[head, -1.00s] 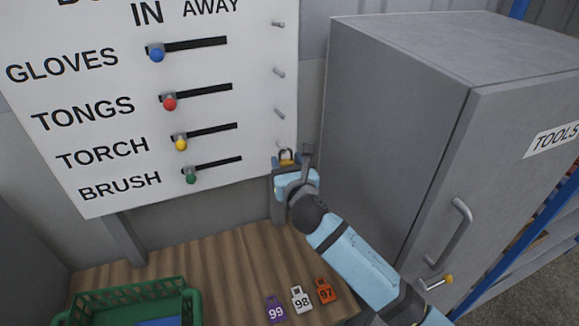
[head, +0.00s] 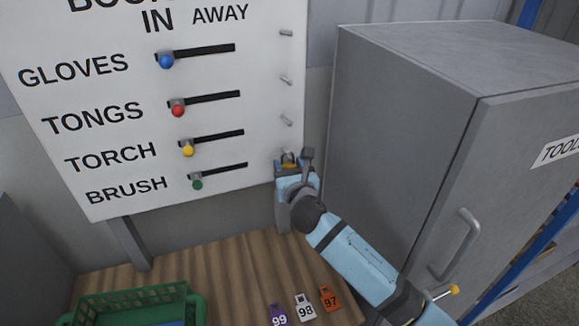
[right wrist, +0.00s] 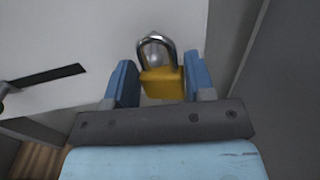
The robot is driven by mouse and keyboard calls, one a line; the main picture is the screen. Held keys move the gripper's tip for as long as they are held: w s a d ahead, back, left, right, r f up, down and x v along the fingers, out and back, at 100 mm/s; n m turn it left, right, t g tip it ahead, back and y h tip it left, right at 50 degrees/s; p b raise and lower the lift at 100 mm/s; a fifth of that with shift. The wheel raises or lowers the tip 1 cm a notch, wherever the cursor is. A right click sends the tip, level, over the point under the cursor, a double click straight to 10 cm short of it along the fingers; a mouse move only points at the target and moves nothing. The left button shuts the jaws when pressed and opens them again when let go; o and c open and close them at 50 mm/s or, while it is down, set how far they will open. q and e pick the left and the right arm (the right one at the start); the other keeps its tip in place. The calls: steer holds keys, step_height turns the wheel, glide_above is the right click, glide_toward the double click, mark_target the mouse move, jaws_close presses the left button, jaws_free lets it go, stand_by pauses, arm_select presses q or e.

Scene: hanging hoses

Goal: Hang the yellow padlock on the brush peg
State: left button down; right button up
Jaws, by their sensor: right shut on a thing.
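The yellow padlock (right wrist: 162,83) has a silver shackle and sits upright between the blue fingers of my right gripper (right wrist: 163,88). That gripper is shut on the padlock body. In the head view, the padlock (head: 288,165) and right gripper (head: 296,171) are at the lower right edge of the white board (head: 250,120), level with the BRUSH row. In the right wrist view, a grey rounded peg end (right wrist: 157,62) shows inside the shackle loop. I cannot tell whether the shackle is around the peg or only in front of it. My left gripper is not in view.
Several bare pegs (head: 286,79) run up the board's right edge. A grey cabinet (head: 400,130) stands close on the right.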

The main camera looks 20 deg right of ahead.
stand_by(0.4)
steer(key=o, duration=1.5)
steer(key=shift+c, duration=0.2)
steer(key=s, duration=0.9)
steer(key=shift+d, duration=0.15)
steer(key=shift+f, duration=0.1)
steer(key=s+f+m+g+y, duration=0.3)
steer(key=s+f+m+g, duration=0.4)
steer(key=s+f+m, duration=1.8)
step_height(320, 180, down, 2)
steer(key=m, duration=0.8)
steer(key=shift+s+d+y, duration=0.35)
steer(key=shift+d+y, duration=0.05)
